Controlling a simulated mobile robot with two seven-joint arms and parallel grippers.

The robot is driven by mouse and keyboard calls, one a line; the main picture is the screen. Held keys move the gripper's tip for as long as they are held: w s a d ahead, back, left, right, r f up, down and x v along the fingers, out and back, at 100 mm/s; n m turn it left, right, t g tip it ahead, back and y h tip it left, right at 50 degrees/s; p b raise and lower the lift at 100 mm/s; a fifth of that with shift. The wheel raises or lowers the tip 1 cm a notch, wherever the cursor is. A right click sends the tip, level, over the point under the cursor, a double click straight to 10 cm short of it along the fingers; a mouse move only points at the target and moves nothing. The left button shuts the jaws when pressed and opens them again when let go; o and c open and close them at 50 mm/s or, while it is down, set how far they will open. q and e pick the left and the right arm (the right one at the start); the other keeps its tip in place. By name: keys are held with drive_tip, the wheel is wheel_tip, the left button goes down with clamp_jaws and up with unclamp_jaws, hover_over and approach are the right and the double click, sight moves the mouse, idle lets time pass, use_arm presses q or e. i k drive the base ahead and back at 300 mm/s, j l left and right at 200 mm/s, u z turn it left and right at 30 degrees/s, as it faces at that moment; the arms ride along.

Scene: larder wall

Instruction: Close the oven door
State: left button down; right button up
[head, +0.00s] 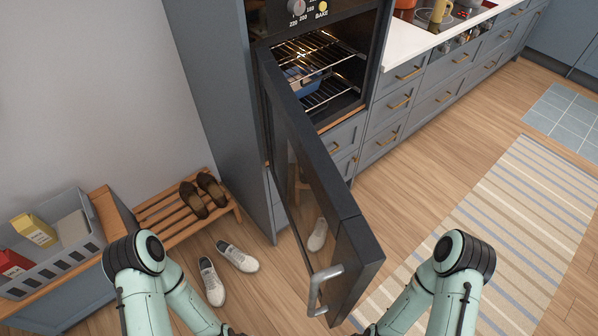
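The oven (345,68) is built into a tall grey-blue cabinet at the top middle of the head view. Its door (308,165) is hinged on the left side and stands wide open, swung out towards me. A silver handle (318,290) is on the outer end of the door, near the bottom middle. Inside the oven are wire racks and a blue dish (302,78). My two arms come in from the bottom left and bottom right, on either side of the door's end. Both grippers are at or below the bottom edge, and their fingers do not show.
A slatted wooden bench (168,222) with brown shoes stands left of the cabinet. White sneakers (238,257) lie on the floor beside the door. A grey crate (55,262) is at far left. Drawers and a counter (415,45) run right. The striped rug (500,235) is clear.

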sight(321, 211)
drive_tip(key=k+j+z, duration=0.2)
drive_tip(key=j, duration=0.25)
drive_tip(key=j+z, duration=0.2)
drive_tip(key=j, duration=0.25)
drive_tip(key=k+j+z, duration=0.25)
drive_tip(key=j, duration=0.2)
drive_tip(key=i, duration=0.1)
